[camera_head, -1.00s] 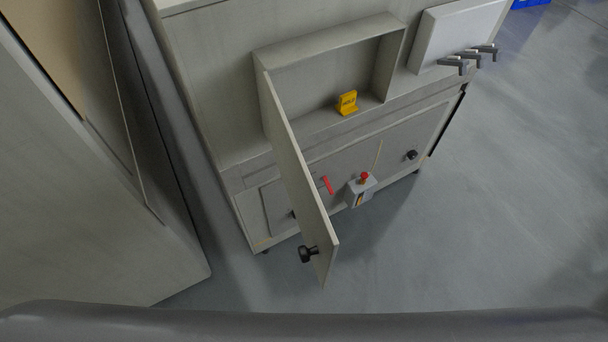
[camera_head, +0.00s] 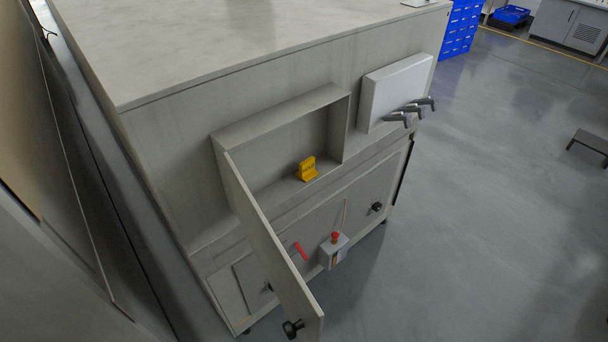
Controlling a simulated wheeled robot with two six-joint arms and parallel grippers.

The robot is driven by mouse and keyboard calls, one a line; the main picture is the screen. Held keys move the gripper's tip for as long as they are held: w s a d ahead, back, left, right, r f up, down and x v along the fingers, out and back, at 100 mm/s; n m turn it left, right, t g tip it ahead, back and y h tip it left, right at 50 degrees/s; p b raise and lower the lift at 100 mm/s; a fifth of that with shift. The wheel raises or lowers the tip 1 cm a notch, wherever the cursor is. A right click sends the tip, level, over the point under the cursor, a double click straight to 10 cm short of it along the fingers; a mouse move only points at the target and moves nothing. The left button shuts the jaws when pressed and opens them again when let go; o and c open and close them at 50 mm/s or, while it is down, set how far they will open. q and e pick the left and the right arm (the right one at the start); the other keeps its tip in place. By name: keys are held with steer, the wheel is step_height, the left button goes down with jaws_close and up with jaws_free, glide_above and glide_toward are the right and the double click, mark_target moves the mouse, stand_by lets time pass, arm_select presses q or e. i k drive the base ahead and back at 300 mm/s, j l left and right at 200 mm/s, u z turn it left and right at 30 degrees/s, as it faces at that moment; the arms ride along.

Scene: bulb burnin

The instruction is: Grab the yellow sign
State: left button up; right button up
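The yellow sign (camera_head: 307,169) stands upright on the floor of an open, shallow compartment (camera_head: 272,127) in the side of a grey cabinet. Dark lettering shows on it, too small to read surely. The compartment's door (camera_head: 268,247) is swung outward, with a black knob (camera_head: 292,328) near its free end. The door stands to the left of and below the sign in the picture and does not cover it. Neither of my grippers is in view.
A grey box with a red button (camera_head: 334,250), a red handle (camera_head: 301,251) and a black knob (camera_head: 376,207) sit below the compartment. A white panel with several dark hooks (camera_head: 408,110) juts out at right. Open floor (camera_head: 480,200) lies right.

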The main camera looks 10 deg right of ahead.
mark_target(307, 172)
steer(key=l+u, duration=0.1)
steer(key=u, duration=0.3)
steer(key=i+l+u, duration=0.1)
steer(key=u, duration=0.3)
steer(key=l+u, duration=0.2)
steer(key=l, duration=0.35)
steer(key=l+u, duration=0.2)
steer(key=l, duration=0.4)
steer(key=l+u, duration=0.25)
steer(key=l, duration=0.3)
steer(key=k+l+u, duration=0.2)
steer(key=l, duration=0.35)
